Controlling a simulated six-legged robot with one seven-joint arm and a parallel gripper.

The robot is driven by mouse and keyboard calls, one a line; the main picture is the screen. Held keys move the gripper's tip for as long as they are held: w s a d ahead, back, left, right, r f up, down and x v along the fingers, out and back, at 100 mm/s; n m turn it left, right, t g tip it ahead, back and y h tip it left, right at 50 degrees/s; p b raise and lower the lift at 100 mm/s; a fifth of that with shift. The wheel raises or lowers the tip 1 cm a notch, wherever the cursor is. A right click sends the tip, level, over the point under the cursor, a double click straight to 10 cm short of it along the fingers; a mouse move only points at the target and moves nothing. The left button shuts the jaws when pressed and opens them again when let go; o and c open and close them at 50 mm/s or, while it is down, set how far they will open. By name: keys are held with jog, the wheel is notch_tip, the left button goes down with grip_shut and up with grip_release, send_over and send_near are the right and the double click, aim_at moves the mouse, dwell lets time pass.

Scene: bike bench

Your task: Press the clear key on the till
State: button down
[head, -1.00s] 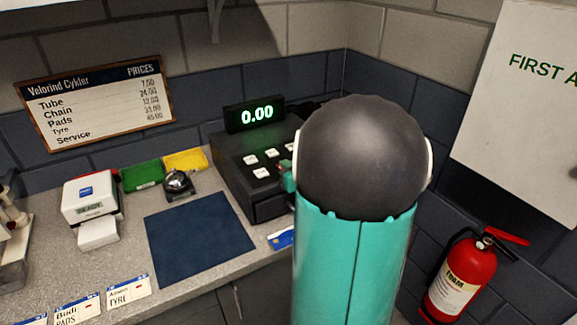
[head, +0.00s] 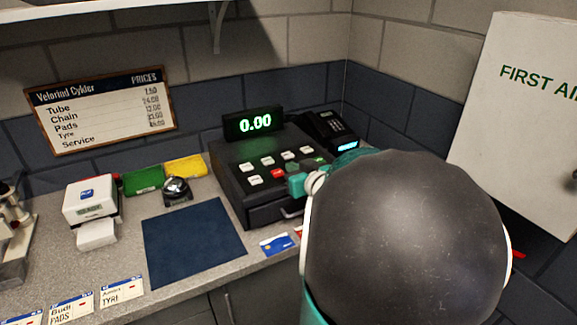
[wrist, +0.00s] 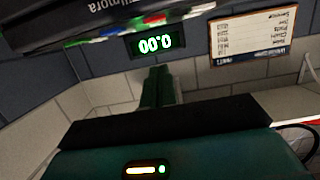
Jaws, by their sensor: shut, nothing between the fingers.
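The till (head: 238,163) is a dark box on the counter, with white keys, a red key (head: 277,173) and a green key. Its display (head: 254,122) reads 0.00. The key labels are too small to read, so I cannot tell by name which is clear. My gripper (head: 297,185) is shut and empty, just right of the red key; contact cannot be told. My arm hides the till's right front.
A card terminal (head: 328,130) stands right of the till. A blue card (head: 276,244) lies before the till, beside a dark blue mat (head: 193,243). A bell (head: 176,189), coloured trays and a white card printer-like box (head: 92,202) are to the left. A first-aid cabinet (head: 520,120) hangs right.

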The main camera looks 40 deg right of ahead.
jog(key=v, duration=0.3)
jog(key=shift+w+a, duration=0.1)
dwell(0.3)
dwell(0.4)
